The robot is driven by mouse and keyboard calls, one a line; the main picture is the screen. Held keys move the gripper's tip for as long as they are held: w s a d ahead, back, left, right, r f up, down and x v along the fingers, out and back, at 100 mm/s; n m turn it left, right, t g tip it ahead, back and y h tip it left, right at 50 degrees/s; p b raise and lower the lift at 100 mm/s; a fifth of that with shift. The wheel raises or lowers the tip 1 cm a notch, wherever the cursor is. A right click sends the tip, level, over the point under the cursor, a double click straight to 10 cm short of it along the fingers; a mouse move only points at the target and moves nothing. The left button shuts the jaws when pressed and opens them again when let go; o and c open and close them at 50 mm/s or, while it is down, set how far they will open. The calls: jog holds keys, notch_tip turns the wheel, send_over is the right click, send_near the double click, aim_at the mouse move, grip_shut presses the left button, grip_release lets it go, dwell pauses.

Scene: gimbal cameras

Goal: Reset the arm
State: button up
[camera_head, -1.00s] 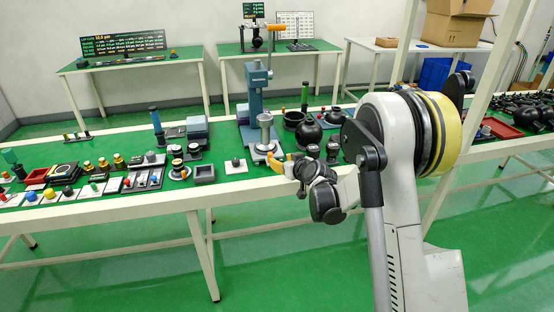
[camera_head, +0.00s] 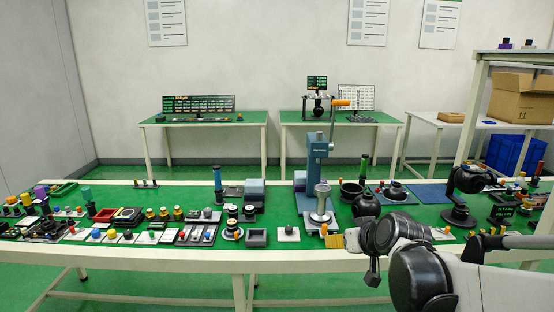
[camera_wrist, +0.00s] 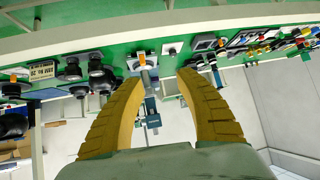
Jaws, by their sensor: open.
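My gripper (camera_head: 334,241) shows in the head view as small yellow fingers at the end of my arm, which reaches in from the lower right. It appears over the front edge of the long green table (camera_head: 120,200), just below the press. In the wrist view my gripper (camera_wrist: 160,76) has its two ribbed yellow fingers spread wide with nothing held between them. The wrist picture is upside down, with the table along the top. The blue-grey press (camera_wrist: 147,78) shows beyond the gap between the fingers.
The blue-grey press (camera_head: 316,172) with an orange handle stands behind my gripper. A black ball-shaped device (camera_head: 366,207) is close to my wrist. Buttons and knobs crowd the table's left side. A cardboard box (camera_head: 521,99) sits on the right shelf. The floor in front is clear.

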jog(key=s+d+f+m+g+h, duration=0.1)
jog(key=s, duration=1.2)
jog(key=s+f+g+h, duration=0.1)
jog(key=s+g, duration=0.1)
jog(key=s, duration=1)
jog(key=shift+s+d+f+m, duration=0.25)
jog(key=shift+s+d+m, duration=0.1)
jog(key=shift+m, duration=0.05)
